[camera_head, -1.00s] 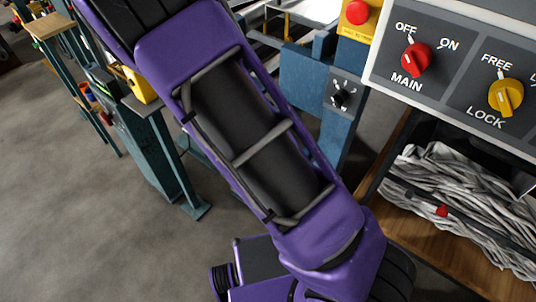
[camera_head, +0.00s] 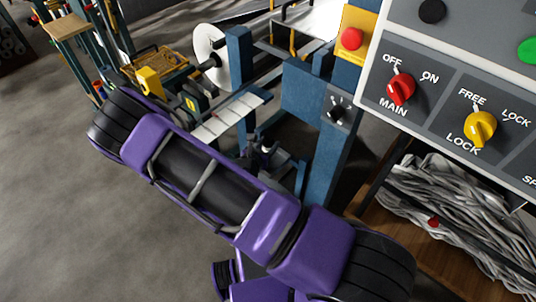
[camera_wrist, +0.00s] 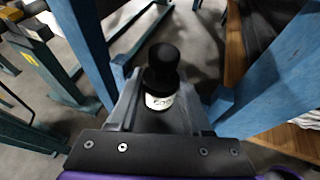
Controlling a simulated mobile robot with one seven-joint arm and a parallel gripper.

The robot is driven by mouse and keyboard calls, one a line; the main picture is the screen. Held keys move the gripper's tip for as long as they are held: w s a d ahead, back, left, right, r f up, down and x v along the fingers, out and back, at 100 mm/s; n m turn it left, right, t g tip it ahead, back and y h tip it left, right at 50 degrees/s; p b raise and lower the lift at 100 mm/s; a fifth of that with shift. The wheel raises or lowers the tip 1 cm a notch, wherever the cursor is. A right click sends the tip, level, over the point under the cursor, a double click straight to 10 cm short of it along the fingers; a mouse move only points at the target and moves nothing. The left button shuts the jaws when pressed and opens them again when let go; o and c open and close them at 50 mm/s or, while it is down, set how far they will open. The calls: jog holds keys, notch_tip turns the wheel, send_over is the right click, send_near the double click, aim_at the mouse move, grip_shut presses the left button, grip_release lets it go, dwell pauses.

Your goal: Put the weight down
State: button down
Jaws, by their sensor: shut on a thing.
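The weight (camera_wrist: 162,62) is a black, knob-topped piece with a white label low on its side, seen in the wrist view. My gripper (camera_wrist: 160,92) is shut on it, with a grey finger on either side of its lower part. The weight's underside is hidden. Floor and blue posts show beyond it, and I cannot tell whether it touches any surface. In the head view my purple arm crosses the middle, and I cannot make out the weight clearly there.
A blue post (camera_head: 326,160) with a small black dial stands right of my arm. A control panel (camera_head: 440,110) with red and yellow knobs is at the right, above a wooden shelf of grey strips. A white roll (camera_head: 208,52) and a yellow box (camera_head: 149,81) are beyond. Bare floor lies left.

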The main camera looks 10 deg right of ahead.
jog(key=shift+f+b, duration=0.3)
jog(key=shift+f, duration=2.1)
jog(key=shift+f, duration=0.2)
jog(key=shift+c, duration=1.7)
grip_release()
jog(key=shift+r, duration=0.1)
jog(key=shift+a+r, duration=0.1)
jog(key=shift+r, duration=0.05)
jog(key=v, duration=1.1)
jog(key=shift+s+a+p, duration=0.15)
jog(key=shift+s+p, duration=0.15)
jog(key=shift+s, duration=0.1)
jog(key=shift+w+r, duration=0.1)
jog(key=shift+r, duration=0.1)
